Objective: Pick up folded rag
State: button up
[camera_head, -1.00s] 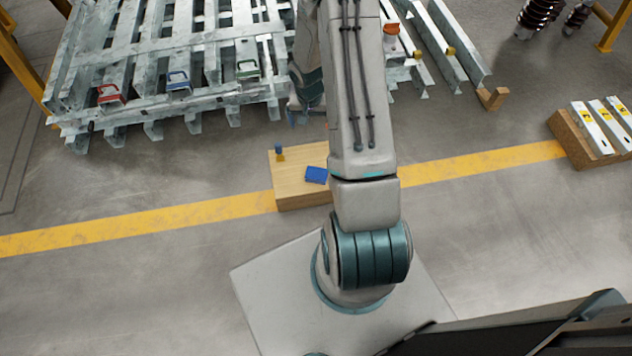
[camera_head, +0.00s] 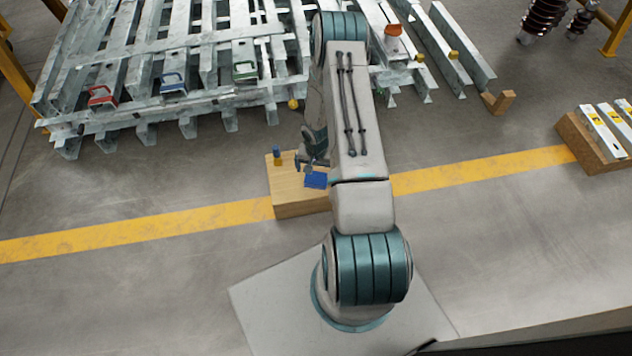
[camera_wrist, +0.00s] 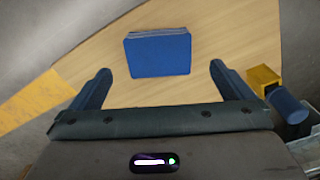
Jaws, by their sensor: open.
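The folded rag (camera_head: 315,180) is a small blue rectangle lying flat on a wooden block (camera_head: 290,204) in the head view. In the wrist view the rag (camera_wrist: 158,55) lies ahead of my fingers, near the middle, with layered folds along its top edge. My gripper (camera_wrist: 160,82) is open and empty, its two blue fingers spread wider than the rag. In the head view my gripper (camera_head: 312,165) is just above and behind the rag, partly hidden by my arm.
A small blue-and-yellow object (camera_head: 277,155) stands on the block's far left corner, and shows right of my fingers in the wrist view (camera_wrist: 275,92). A stack of galvanized steel frames (camera_head: 185,60) lies behind. A wooden block with white pieces (camera_head: 595,140) is at right.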

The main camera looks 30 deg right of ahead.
aim_at(316, 177)
notch_tip(316, 177, down, 5)
jog(key=b, duration=0.2)
jog(key=shift+s+f+b, duration=0.15)
jog(key=shift+f+b, duration=0.05)
jog(key=shift+b, duration=0.15)
jog(key=c, duration=1.1)
jog(key=shift+r, duration=0.1)
jog(key=shift+r+p, duration=0.3)
jog(key=shift+r, duration=0.15)
notch_tip(316, 177, up, 4)
jog(key=shift+p, duration=1.05)
jog(key=s+d+r+p, duration=0.1)
jog(key=d+r, duration=0.1)
jog(key=d, duration=0.1)
jog(key=s+d+r+p, duration=0.1)
jog(key=d+r, duration=0.1)
jog(key=d, duration=0.2)
jog(key=s+d+r+p, duration=0.1)
jog(key=d+r, duration=0.1)
jog(key=d, duration=0.2)
jog(key=shift+s, duration=0.2)
